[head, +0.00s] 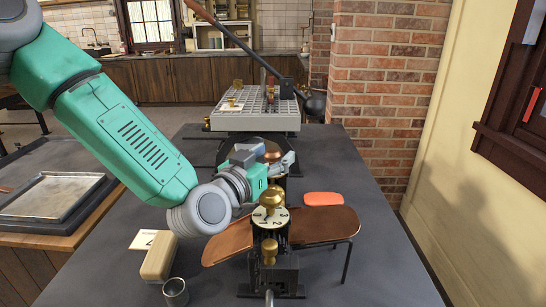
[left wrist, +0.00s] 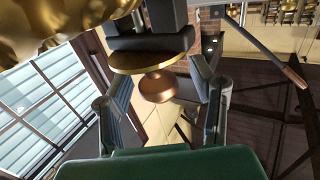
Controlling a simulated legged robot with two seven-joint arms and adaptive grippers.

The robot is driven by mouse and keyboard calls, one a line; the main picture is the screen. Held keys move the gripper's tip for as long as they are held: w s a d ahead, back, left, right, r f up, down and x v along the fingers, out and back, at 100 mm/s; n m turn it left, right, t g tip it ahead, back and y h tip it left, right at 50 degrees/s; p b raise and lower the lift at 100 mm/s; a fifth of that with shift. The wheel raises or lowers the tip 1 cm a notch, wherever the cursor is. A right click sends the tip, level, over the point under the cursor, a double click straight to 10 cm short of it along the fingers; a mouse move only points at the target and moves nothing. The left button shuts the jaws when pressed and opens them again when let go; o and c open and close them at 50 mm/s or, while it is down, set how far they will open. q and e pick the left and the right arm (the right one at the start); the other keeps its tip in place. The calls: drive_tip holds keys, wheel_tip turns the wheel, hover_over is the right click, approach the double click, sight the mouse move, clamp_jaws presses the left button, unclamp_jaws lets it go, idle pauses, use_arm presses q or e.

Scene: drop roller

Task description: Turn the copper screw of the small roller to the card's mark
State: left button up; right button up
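My left gripper (head: 284,163) is over the far part of the roller row, behind the front roller with its white numbered dial (head: 270,216) and brass knob (head: 271,198). In the left wrist view the copper screw (left wrist: 159,86), a rounded copper knob, sits under a brass disc (left wrist: 150,62). The open fingers of the left gripper (left wrist: 162,108) stand on both sides of it, with a gap visible at each side. My right gripper is not seen.
A tan block (head: 159,256) and a metal cup (head: 175,292) stand at front left. Copper trays (head: 326,224) flank the front roller, with an orange piece (head: 323,198) behind. A grey grid rack (head: 256,112) stands behind. The table's right side is clear.

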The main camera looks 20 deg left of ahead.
sight(267, 160)
use_arm(q)
drive_tip(key=shift+s, duration=0.2)
drive_tip(key=v, duration=0.6)
drive_tip(key=shift+f, duration=0.1)
drive_tip(key=shift+s+a, duration=0.15)
drive_tip(key=shift+s, duration=0.35)
